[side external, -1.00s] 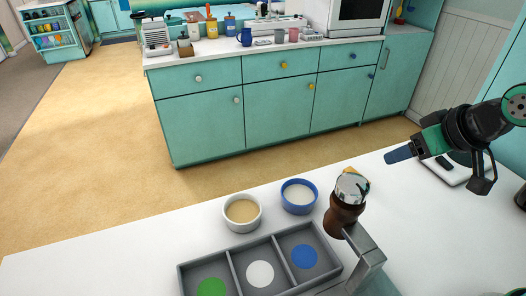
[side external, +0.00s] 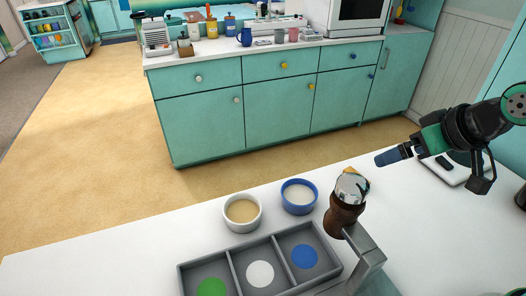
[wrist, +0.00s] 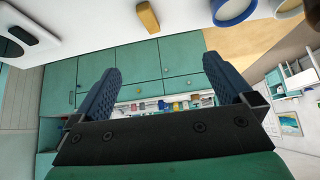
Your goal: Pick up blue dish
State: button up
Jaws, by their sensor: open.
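The blue dish (side external: 299,196) is a small round bowl with a blue rim and pale inside. It sits on the white counter, right of a white dish (side external: 242,211) and behind the grey tray. My gripper (side external: 382,161) is up and to the right of the dish, apart from it, pointing left above the counter. In the wrist view my gripper (wrist: 158,85) shows two blue fingers spread wide with nothing between them. The blue dish (wrist: 233,12) is partly visible there at the top edge, cut off by the frame.
A grey three-compartment tray (side external: 235,279) with green, white and blue discs stands in front. A brown shaker with a shiny top (side external: 345,205) stands right of the dish. A small yellow block (wrist: 148,17) lies nearby. A white device (side external: 455,170) lies under my arm. The left counter is clear.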

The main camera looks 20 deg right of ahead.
jog(key=m+g+y, duration=0.4)
jog(key=m+y, duration=0.3)
jog(key=m, duration=0.3)
send_near(293, 198)
notch_tip(293, 198, up, 3)
jog(key=w+d, duration=0.1)
jog(key=d, duration=0.2)
jog(key=f+m+y, duration=0.1)
jog(key=w+a+f+m+g+y, duration=0.1)
jog(key=m, duration=0.1)
jog(key=w+f+m+y, duration=0.1)
jog(key=f, duration=0.1)
jog(key=shift+w+a+g, duration=0.2)
jog(key=shift+a+g, duration=0.15)
jog(key=shift+g, duration=0.05)
jog(key=f+m+y, duration=0.1)
jog(key=f+m+g+y, duration=0.1)
jog(key=f, duration=0.1)
jog(key=shift+s+a+f+m+y, duration=0.2)
jog(key=shift+a+m+y, duration=0.05)
jog(key=shift+m+y, duration=0.15)
jog(key=shift+s+f+g+y, duration=0.2)
jog(key=shift+f+g+y, duration=0.1)
jog(key=shift+f, duration=0.15)
jog(key=shift+a+f+m, duration=0.15)
jog(key=shift+a+m, duration=0.15)
jog(key=shift+a, duration=0.05)
jog(key=x, duration=0.5)
